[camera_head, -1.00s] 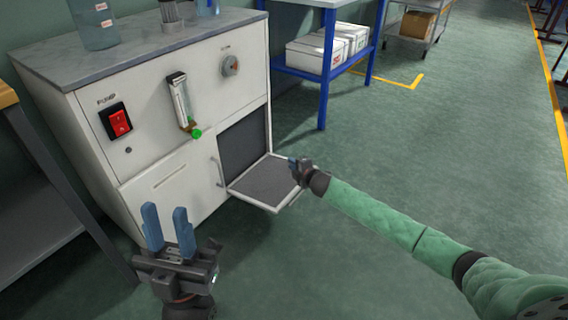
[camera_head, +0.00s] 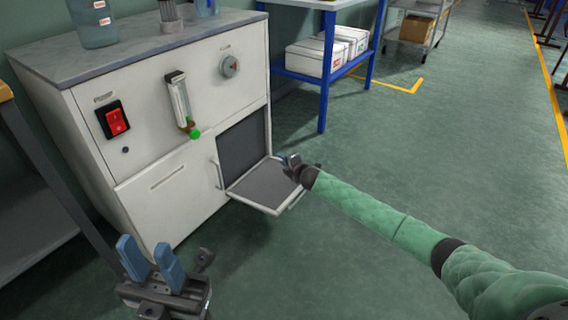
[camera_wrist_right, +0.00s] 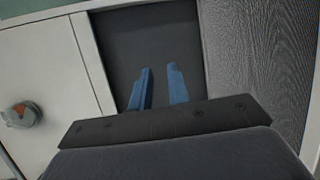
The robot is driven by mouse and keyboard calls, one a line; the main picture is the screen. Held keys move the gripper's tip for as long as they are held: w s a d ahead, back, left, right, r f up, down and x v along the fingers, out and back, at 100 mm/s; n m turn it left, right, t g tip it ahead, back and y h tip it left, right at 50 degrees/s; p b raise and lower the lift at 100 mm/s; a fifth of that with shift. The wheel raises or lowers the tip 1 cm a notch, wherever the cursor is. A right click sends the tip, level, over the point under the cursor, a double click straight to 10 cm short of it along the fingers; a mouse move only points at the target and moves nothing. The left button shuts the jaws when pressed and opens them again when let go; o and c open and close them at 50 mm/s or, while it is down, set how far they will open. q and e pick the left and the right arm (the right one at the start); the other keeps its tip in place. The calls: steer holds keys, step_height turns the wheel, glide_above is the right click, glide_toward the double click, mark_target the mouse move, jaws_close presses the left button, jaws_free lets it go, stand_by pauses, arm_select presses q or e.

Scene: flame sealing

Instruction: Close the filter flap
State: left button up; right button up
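The filter flap (camera_head: 262,186) is a grey panel with a pale frame. It stands out nearly level from the lower edge of a dark square opening (camera_head: 240,146) in the white cabinet's front. My right gripper (camera_head: 288,161) is at the flap's right side; I cannot tell whether it touches. In the right wrist view its blue fingers (camera_wrist_right: 160,84) are parted with nothing seen between them, in front of the dark opening (camera_wrist_right: 150,35), with the textured flap (camera_wrist_right: 262,55) to their right. My left gripper (camera_head: 148,254) is open and empty, in front of the cabinet at lower left.
The white cabinet (camera_head: 160,185) has a red switch (camera_head: 117,121), a flow meter with a green knob (camera_head: 194,133) and a dial (camera_head: 230,66). Containers stand on its top. A blue-legged table (camera_head: 326,85) stands behind at right.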

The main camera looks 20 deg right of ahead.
steer(key=shift+w+a+f, duration=0.1)
steer(key=shift+w, duration=0.15)
steer(key=shift+c, duration=0.5)
jaws_close()
stand_by(0.9)
